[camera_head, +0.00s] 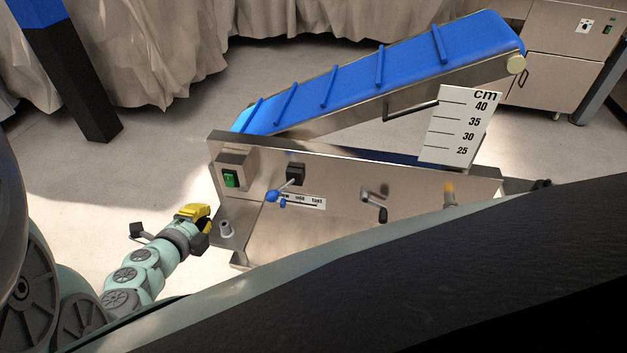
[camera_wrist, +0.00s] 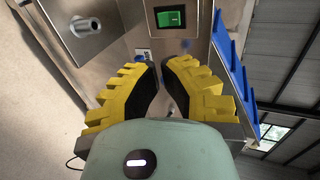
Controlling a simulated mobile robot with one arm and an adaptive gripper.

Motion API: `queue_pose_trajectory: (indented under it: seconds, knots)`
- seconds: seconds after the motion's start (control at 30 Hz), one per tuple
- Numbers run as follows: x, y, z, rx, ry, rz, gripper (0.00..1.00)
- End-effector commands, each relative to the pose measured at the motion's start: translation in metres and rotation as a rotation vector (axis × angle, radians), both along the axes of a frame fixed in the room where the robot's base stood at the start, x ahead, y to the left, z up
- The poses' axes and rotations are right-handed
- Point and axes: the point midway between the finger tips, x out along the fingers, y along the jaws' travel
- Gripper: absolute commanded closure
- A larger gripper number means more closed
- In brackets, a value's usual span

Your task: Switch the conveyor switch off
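The conveyor switch is a green rocker (camera_head: 231,179) on a small metal box at the left end of the machine's front panel. It also shows at the top of the wrist view, as a lit green rocker in a black frame (camera_wrist: 170,17). My gripper (camera_head: 199,213), with yellow and black fingers, is below and left of the switch, apart from it. In the wrist view my gripper (camera_wrist: 160,63) points up toward the switch. Its fingertips are close together with a narrow gap and nothing between them.
A blue ribbed conveyor belt (camera_head: 350,83) rises to the right behind the panel. A blue-knobbed lever (camera_head: 288,186), a black-handled crank (camera_head: 374,205) and a metal stub (camera_head: 226,229) stick out of the panel. A cm scale (camera_head: 459,127) stands behind. Open floor lies left.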

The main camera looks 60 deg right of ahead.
Motion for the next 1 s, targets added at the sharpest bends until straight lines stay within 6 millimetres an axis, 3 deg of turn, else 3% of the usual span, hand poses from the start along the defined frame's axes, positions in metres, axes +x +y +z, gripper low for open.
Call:
queue_pose_trajectory:
  seconds: [0.53, 1.0]
  knots:
    - [0.003, -0.007, -0.006, 0.006, -0.003, -0.001, 1.00]
    - [0.029, -0.069, -0.032, 0.001, -0.004, -0.003, 1.00]
